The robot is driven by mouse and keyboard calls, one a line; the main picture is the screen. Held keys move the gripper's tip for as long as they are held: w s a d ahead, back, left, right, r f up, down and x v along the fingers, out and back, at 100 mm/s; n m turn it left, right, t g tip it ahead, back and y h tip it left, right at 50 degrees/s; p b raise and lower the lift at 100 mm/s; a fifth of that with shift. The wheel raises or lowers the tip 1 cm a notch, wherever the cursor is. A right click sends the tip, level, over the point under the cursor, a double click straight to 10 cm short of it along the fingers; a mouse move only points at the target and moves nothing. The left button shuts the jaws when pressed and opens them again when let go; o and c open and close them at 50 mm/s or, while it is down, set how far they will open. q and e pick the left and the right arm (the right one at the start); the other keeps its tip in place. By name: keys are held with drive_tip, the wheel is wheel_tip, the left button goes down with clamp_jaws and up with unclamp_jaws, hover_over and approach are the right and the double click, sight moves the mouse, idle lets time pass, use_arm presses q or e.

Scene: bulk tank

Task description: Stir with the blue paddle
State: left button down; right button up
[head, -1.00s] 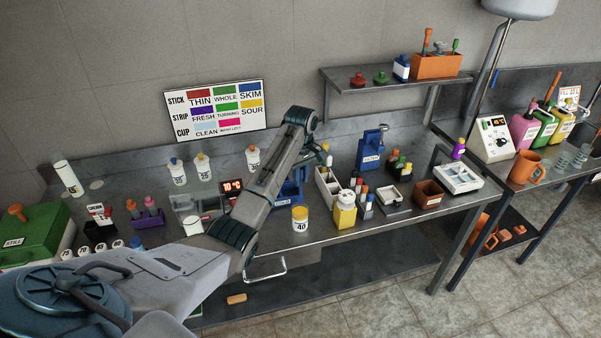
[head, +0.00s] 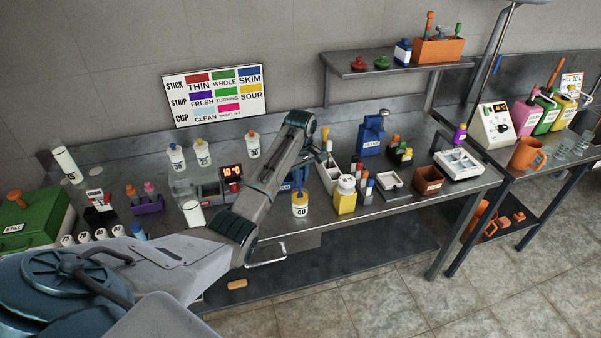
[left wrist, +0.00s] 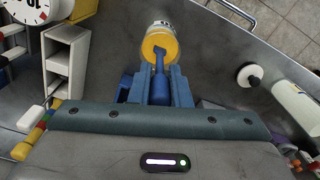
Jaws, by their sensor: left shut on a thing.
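My left gripper (left wrist: 162,76) is shut on the blue paddle (left wrist: 159,62), whose shaft shows between the fingers in the left wrist view. The paddle's far end overlaps the yellow top of the white jar marked 40 (left wrist: 165,27); I cannot tell how deep it reaches. In the head view the jar (head: 300,211) stands upright near the bench's front edge, with blue right above it. My left forearm hides most of the gripper there. My right gripper is not in view.
A white cup (head: 193,214) and a red-digit display (head: 231,174) are to the left. The wall chart (head: 214,96) hangs behind. The bench's front edge is close to the jar.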

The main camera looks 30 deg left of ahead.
sight(300, 203)
use_arm(q)
drive_tip(key=shift+f+b, duration=0.3)
drive_tip(key=shift+f, duration=1.15)
drive_tip(key=shift+s, duration=0.1)
